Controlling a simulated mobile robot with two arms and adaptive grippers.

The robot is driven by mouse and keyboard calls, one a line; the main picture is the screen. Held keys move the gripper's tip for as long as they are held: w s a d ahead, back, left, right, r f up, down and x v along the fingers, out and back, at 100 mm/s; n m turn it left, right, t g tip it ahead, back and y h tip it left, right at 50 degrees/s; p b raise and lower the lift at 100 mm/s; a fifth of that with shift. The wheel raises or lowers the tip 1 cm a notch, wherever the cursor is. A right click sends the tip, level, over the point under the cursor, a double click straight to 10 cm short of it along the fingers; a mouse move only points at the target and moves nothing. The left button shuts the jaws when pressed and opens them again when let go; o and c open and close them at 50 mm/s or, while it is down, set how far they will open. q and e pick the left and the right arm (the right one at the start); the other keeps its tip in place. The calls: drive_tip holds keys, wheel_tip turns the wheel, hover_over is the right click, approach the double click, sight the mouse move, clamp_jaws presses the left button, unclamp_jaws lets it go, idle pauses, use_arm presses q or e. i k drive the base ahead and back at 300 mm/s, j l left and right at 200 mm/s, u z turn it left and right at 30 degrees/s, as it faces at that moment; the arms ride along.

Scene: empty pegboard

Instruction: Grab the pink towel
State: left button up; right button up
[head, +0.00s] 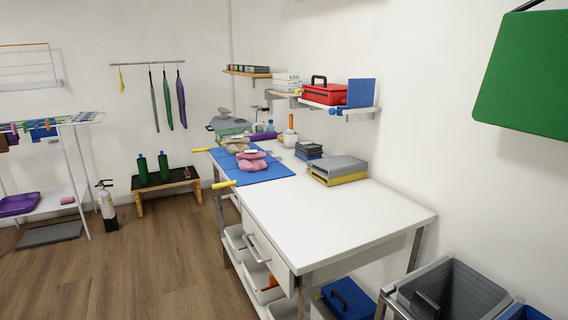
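A pink, folded, soft-looking bundle (252,163), which looks like the pink towel, lies on a blue mat (275,172) toward the far end of the white table (350,218). A beige bundle (236,145) lies just behind it, and a small pale item shows near its top. A smaller flat pink item (67,200) lies on the low white shelf at the far left; I cannot tell what it is. Neither of my grippers is in view.
A grey and yellow stack (338,170) stands by the wall on the table; the near tabletop is clear. Open bins (240,240) sit under the table. A grey crate (455,285) is at the lower right. A fire extinguisher (107,207) stands left. Wooden floor left of the table is free.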

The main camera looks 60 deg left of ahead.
sight(250, 161)
drive_tip(key=u, duration=2.1)
drive_tip(key=i+j+z, duration=0.1)
drive_tip(key=i+j, duration=0.4)
drive_tip(key=i+j+z, duration=0.1)
drive_tip(key=i+j, duration=0.35)
drive_tip(key=j, duration=0.15)
drive_tip(key=i+j+z, duration=0.1)
drive_tip(key=i+j, duration=0.35)
drive_tip(key=j, duration=0.15)
